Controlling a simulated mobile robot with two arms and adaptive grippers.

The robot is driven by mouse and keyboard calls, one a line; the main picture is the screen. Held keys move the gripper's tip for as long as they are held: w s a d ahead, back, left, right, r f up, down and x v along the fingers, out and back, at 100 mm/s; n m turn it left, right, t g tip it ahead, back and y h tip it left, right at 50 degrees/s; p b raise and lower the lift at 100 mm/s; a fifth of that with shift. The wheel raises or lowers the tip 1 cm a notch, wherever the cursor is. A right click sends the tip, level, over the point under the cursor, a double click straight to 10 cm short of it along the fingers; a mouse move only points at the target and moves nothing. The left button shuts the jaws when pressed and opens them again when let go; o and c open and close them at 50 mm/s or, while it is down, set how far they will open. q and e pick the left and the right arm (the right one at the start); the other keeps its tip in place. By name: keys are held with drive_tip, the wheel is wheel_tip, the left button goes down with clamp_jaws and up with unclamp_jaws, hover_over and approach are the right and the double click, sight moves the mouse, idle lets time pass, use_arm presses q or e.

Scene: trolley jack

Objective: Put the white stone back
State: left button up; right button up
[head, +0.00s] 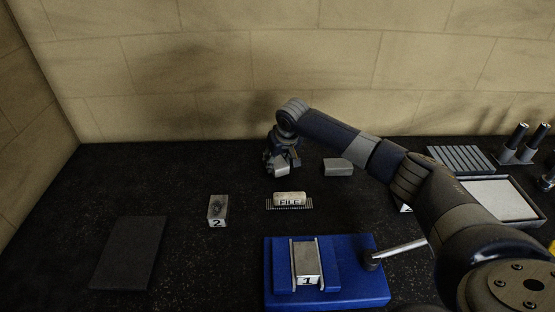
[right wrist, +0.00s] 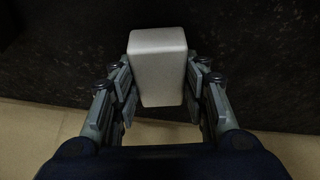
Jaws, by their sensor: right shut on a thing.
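My right gripper (head: 281,161) is at the back of the dark worktop, near the wall, with its fingers pointing down. It is shut on a pale, smooth block with rounded edges, which I take to be the white stone (head: 281,170). In the right wrist view the white stone (right wrist: 158,65) sits between both finger pads of the right gripper (right wrist: 161,75). I cannot tell whether its underside touches the worktop. A similar grey stone (head: 338,167) lies on the worktop just right of the gripper. My left gripper is not in view.
In front are a block on a "FILE" holder (head: 290,201), a block marked 2 (head: 217,208) and a blue jack base (head: 375,290) carrying a block marked 1 (head: 307,262). A dark mat (head: 130,252) lies left. A tray (head: 536,213) and ribbed plate (head: 460,159) stand right.

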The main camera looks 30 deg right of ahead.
drive_tip(key=o, duration=1.1)
drive_tip(key=shift+f, duration=0.1)
drive_tip(key=b+v, duration=0.2)
drive_tip(key=v, duration=1)
